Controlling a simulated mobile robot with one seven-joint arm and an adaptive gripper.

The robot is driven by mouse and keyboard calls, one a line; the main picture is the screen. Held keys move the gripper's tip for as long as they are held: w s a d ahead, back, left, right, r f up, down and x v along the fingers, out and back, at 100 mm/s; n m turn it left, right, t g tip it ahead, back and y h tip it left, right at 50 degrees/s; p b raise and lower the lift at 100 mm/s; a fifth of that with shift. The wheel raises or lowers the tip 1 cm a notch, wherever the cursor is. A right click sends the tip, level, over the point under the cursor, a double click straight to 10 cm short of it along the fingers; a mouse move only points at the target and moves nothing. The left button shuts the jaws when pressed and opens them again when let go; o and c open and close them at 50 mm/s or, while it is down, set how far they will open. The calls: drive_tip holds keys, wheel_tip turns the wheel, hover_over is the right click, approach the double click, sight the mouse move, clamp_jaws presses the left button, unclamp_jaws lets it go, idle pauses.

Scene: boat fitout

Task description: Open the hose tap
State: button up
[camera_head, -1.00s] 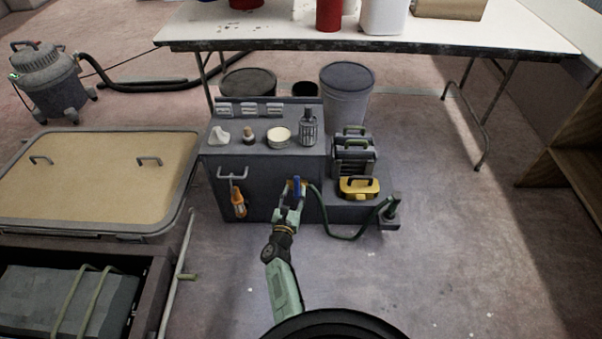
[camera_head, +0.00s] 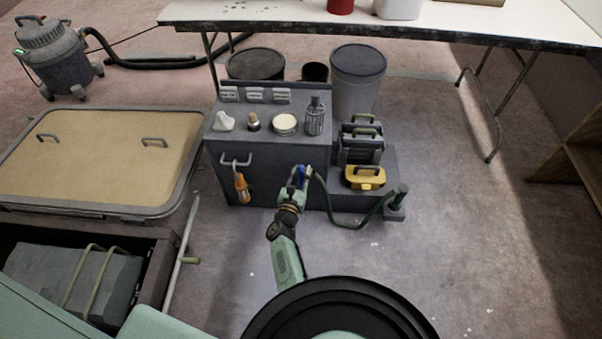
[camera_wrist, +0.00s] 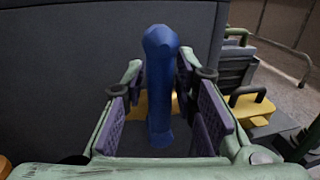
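The hose tap has a blue lever handle (camera_head: 300,175) on the front of the grey cabinet, near its right edge. In the wrist view the blue lever (camera_wrist: 161,90) stands upright, with a yellow brass-coloured body (camera_wrist: 150,107) partly hidden behind it. My gripper (camera_head: 296,186) is at the tap. Its two purple-padded fingers stand on either side of the lever, with a visible gap on the left and a smaller one on the right. The gripper is open. A green hose (camera_head: 335,217) runs from beside the tap to a short post on the right.
The grey cabinet (camera_head: 265,165) carries several small items on top. An orange-handled tool (camera_head: 241,188) hangs on its front. A yellow case (camera_head: 364,177) sits on the low step to the right. A tan hatch panel (camera_head: 95,165) lies left. The floor (camera_head: 450,250) at right is clear.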

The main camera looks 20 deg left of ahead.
clamp_jaws()
idle(0.3)
